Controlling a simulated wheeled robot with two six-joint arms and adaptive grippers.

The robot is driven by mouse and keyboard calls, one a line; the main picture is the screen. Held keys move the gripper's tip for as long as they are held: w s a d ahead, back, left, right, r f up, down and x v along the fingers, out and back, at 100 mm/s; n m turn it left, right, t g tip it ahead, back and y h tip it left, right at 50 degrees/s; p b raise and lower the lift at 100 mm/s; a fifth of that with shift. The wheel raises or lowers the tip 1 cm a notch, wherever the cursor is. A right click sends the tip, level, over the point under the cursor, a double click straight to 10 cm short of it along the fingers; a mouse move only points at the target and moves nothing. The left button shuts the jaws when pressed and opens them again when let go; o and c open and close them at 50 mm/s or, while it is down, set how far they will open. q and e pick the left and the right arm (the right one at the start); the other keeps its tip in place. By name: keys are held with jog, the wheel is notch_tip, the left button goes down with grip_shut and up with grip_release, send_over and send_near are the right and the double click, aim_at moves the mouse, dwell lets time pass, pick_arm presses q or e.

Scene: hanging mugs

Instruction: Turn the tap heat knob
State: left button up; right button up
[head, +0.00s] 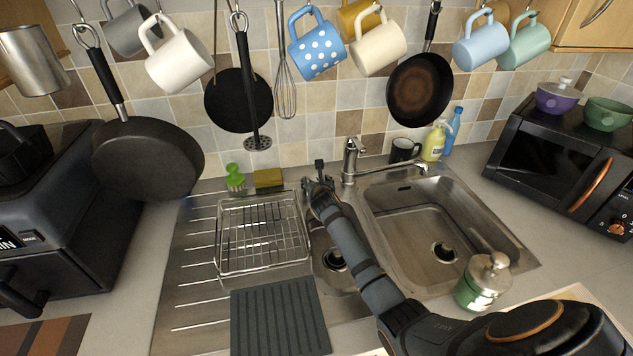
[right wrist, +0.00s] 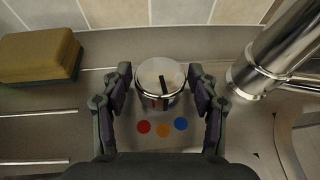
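The tap heat knob (right wrist: 161,80) is a round silver knob with a pale top and a dark pointer mark, seen in the right wrist view. Red, orange and blue dots lie on the steel just below it in that view. My right gripper (right wrist: 160,76) is open, with one finger on each side of the knob and a small gap visible at each side. In the head view my right gripper (head: 318,184) reaches the back of the sink, left of the tap (head: 351,162), and the knob is not clearly visible there. My left gripper is not in view.
A yellow-brown sponge (right wrist: 40,55) lies left of the knob, and a green brush (head: 235,179) stands farther left. The tap base (right wrist: 246,80) is close on the right. A wire dish rack (head: 262,236) sits on the drainer. Mugs and pans hang above.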

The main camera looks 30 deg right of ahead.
jog(key=c, duration=0.9)
jog(key=shift+f+m+h, duration=0.1)
jog(key=shift+m+h, duration=0.3)
jog(key=shift+m+g+h+b, duration=0.3)
jog(key=shift+m+g+h, duration=0.1)
jog(key=o, duration=1.2)
